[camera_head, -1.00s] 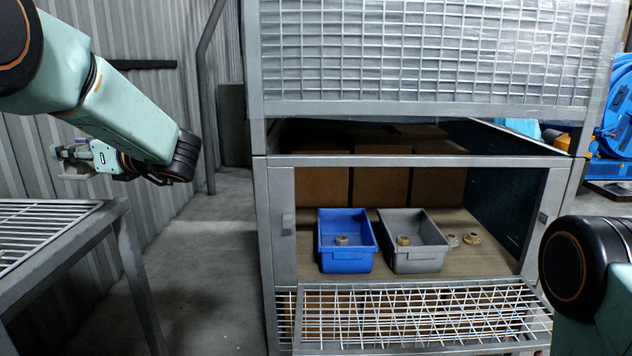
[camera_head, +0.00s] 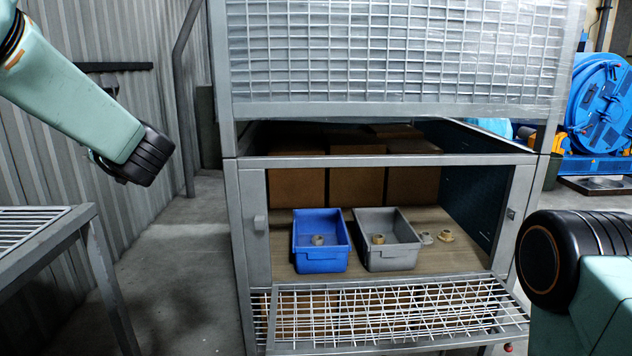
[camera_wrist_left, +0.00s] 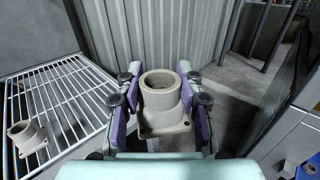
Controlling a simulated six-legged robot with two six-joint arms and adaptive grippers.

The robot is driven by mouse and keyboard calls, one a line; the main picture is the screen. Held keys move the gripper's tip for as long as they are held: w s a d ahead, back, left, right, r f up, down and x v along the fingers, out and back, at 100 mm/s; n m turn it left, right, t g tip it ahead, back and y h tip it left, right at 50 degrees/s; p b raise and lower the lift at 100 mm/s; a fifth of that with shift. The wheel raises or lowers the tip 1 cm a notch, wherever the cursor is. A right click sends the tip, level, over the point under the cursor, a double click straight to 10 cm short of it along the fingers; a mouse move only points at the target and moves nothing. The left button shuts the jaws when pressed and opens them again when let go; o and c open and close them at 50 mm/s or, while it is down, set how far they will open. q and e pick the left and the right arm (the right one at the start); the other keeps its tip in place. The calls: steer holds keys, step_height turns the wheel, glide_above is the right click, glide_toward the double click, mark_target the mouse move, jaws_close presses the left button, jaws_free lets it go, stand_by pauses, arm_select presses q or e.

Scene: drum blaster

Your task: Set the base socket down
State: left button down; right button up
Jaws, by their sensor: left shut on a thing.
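My left gripper (camera_wrist_left: 161,105) shows in the left wrist view, its purple-padded fingers shut on a beige base socket (camera_wrist_left: 163,118). The socket has a round threaded collar and a flat flange, and is held in the air, right of a white wire rack table (camera_wrist_left: 70,90). A similar socket (camera_wrist_left: 27,136) lies on that rack at the left. In the head view my left gripper is hidden behind my arm. My right gripper is out of view; only part of that arm shows at the right edge.
A cage cabinet holds a blue bin (camera_head: 321,262) and a grey bin (camera_head: 390,262), each with a socket inside. Two small fittings (camera_head: 445,236) lie right of the grey bin. Its mesh flap (camera_head: 400,310) is folded down. The rack table (camera_head: 40,230) stands at the left.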

arm_select(q)
steer(key=s+d+f+m+t+h+p, duration=0.25)
steer(key=d+f+m+t+h, duration=0.45)
steer(key=d+f+m+h, duration=0.5)
steer(key=s+d+f+m+g+h+p, duration=0.1)
steer(key=s+d+f+m+h+p, duration=0.1)
steer(key=s+d+f+h, duration=0.3)
steer(key=s+d+f+m+g+h+p, duration=0.1)
steer(key=s+d+f+h, duration=0.4)
steer(key=s, duration=0.8)
steer(key=shift+d+f+m+g+h+p, duration=0.3)
steer(key=shift+d+f+m+h+p, duration=0.15)
steer(key=shift+d+f+p, duration=0.6)
steer(key=shift+s+d+r, duration=0.1)
steer(key=shift+d+r, duration=0.1)
